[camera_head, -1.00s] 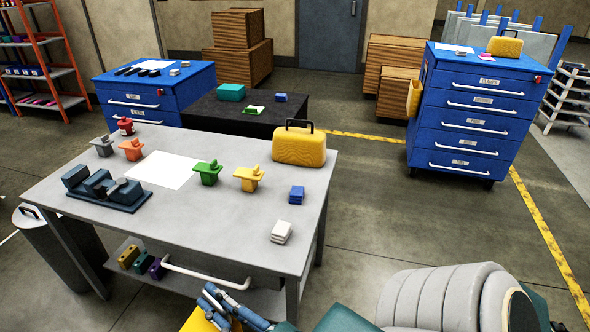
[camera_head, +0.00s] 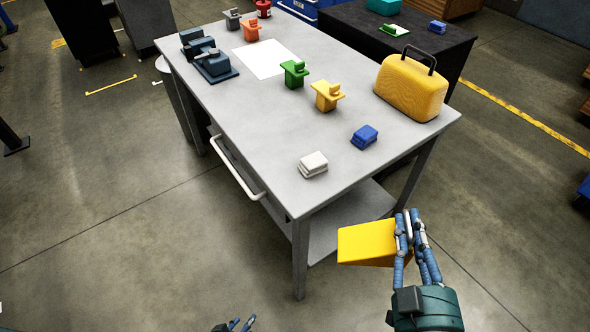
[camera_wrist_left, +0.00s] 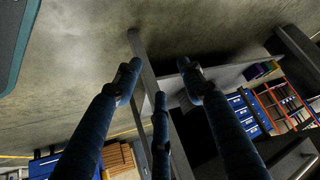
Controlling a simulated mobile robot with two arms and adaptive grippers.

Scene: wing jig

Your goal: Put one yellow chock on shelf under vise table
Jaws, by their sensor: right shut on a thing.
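A yellow wedge-shaped chock (camera_head: 366,243) is held in my right gripper (camera_head: 408,225), which is shut on its right end. The chock is near the front right corner of the vise table (camera_head: 250,115), close to the lower shelf (camera_head: 350,212); I cannot tell whether it touches the shelf. A blue-grey vise (camera_head: 208,56) stands on the far left of the tabletop. My left gripper (camera_head: 240,324) shows only by its fingertips at the bottom edge. In the left wrist view its fingers (camera_wrist_left: 160,85) are spread apart with nothing between them.
On the tabletop are a yellow case (camera_head: 412,88), green (camera_head: 294,74) and yellow (camera_head: 326,95) parts, white blocks (camera_head: 313,164) and blue blocks (camera_head: 364,137). A white rail (camera_head: 238,170) runs along the table's side. A table leg (camera_head: 300,258) stands left of the chock.

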